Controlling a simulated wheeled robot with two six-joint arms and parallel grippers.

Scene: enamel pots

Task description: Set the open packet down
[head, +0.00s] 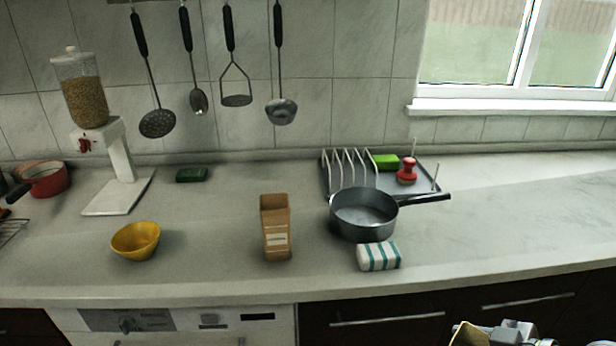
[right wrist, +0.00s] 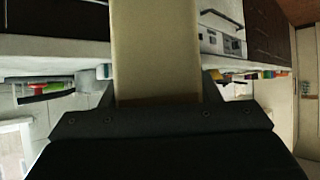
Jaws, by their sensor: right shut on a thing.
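My right gripper (head: 497,334) is at the bottom right edge of the head view, in front of the counter and apart from it. It is shut on a tan packet (head: 467,336), of which only the top part shows there. In the right wrist view the packet (right wrist: 155,50) runs up between the jaws (right wrist: 158,105) as a plain beige face; its far end is out of frame. Another brown packet (head: 276,225) with a pale label stands upright on the counter (head: 200,270), its top seemingly open. My left gripper is not in view.
A grey saucepan (head: 363,217) and a striped cloth (head: 378,256) are right of the standing packet. A yellow bowl (head: 136,241) is to its left. A dish rack (head: 325,185) stands behind the pan. The counter's right side is clear.

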